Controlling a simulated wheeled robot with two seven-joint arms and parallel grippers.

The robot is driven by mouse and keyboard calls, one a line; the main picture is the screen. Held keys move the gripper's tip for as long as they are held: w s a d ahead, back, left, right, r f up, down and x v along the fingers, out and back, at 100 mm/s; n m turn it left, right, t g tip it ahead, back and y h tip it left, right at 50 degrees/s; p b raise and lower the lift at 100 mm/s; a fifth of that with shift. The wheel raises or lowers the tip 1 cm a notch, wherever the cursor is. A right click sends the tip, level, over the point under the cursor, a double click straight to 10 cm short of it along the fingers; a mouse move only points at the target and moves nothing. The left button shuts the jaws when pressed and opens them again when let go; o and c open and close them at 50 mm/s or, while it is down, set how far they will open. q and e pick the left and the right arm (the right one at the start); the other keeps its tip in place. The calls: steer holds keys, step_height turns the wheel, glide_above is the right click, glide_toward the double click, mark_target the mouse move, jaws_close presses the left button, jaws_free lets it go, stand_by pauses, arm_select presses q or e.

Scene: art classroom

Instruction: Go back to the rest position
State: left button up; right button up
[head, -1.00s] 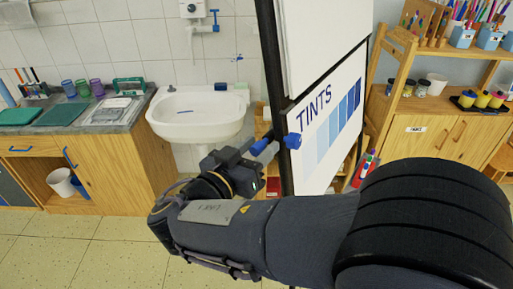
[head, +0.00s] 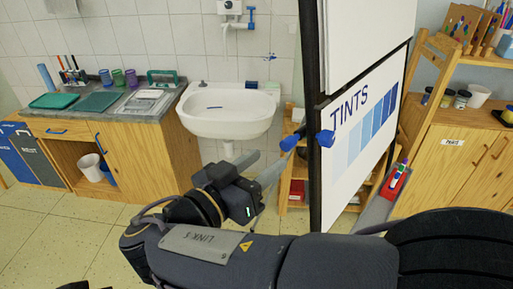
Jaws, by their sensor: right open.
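My right arm reaches in from the lower right of the head view. Its gripper (head: 261,167) is open, with two grey fingers apart and nothing seen between them. It is in front of the sink and left of the board stand, and in the picture it lies just below the stand's blue knobs (head: 326,138). I cannot tell the depth gap between them. My left gripper is not in view; a small dark shape at the bottom left edge is too cut off to tell.
A black-framed stand holds a white "TINTS" board (head: 361,122) close to my right arm. A white sink (head: 228,112) hangs on the tiled wall. A wooden counter (head: 150,150) is at left, a wooden cabinet (head: 455,165) at right. Tiled floor (head: 50,235) is clear at lower left.

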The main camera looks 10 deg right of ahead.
steer(key=s+d+f+n+g+y, duration=0.2)
steer(key=d+f+n+g+y, duration=0.3)
steer(key=d+f+g, duration=0.65)
steer(key=s+d+f+n+t+y, duration=0.1)
steer(key=s+f+t+y, duration=0.4)
steer(key=s+y, duration=0.5)
steer(key=t+y, duration=0.1)
steer(key=y, duration=0.1)
steer(key=shift+s+d+f+y, duration=0.15)
steer(key=shift+s+d+y, duration=0.25)
steer(key=shift+o, duration=0.4)
stand_by(1.3)
